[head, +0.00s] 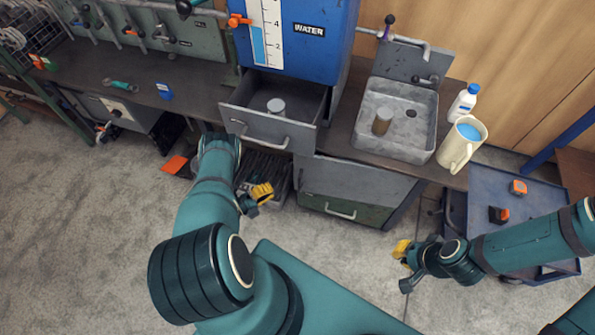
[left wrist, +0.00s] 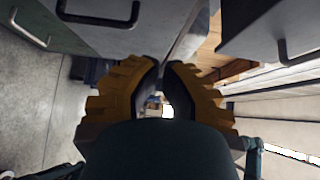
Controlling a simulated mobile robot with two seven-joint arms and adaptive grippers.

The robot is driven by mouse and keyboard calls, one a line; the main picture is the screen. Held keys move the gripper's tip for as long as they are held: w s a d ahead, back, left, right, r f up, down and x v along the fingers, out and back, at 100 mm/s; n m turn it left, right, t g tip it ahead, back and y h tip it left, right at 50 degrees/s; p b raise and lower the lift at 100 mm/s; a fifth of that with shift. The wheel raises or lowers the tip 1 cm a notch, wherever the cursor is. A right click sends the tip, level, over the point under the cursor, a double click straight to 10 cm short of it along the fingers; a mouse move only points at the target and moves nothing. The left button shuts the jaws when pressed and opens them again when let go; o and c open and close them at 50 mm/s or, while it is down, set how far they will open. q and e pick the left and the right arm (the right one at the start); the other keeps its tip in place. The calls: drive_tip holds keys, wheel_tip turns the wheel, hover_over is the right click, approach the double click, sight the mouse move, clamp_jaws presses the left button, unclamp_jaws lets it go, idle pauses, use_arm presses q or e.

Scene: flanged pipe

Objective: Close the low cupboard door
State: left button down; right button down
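The low cupboard (head: 282,168) under the open drawer shows an open, dark front with ribbed items inside. I cannot make out its door for certain; my left arm hides part of that area. My left gripper (head: 262,192), with yellow fingers, is in front of this opening, low down and left of the green front. In the left wrist view its fingertips (left wrist: 163,66) are close together with a narrow gap and nothing held between them. Grey fronts with handles (left wrist: 98,12) appear ahead of it. My right gripper (head: 402,250) hangs over the floor at the right; its opening is unclear.
The drawer (head: 268,130) under the blue water tank (head: 300,45) is pulled out. A green front (head: 345,208) with a handle is right of the opening. A sink (head: 397,115) and jug (head: 460,145) stand above. A blue cart (head: 510,200) is at right. Floor in front is clear.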

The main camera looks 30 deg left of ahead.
use_arm(q)
drive_tip(key=b, duration=0.1)
approach(303, 163)
drive_tip(key=w+d, duration=0.2)
drive_tip(key=d, duration=0.2)
drive_tip(key=shift+w+a+b, duration=0.25)
drive_tip(key=shift+w+b, duration=0.05)
drive_tip(key=shift+w, duration=0.3)
drive_tip(key=shift+w+a+b, duration=0.25)
drive_tip(key=shift+w, duration=0.35)
drive_tip(key=shift+w+a, duration=0.25)
drive_tip(key=shift+w, duration=0.45)
use_arm(e)
drive_tip(key=shift+w+f, duration=0.15)
drive_tip(key=shift+f, duration=0.45)
drive_tip(key=shift+w+f, duration=0.15)
drive_tip(key=shift+f, duration=0.45)
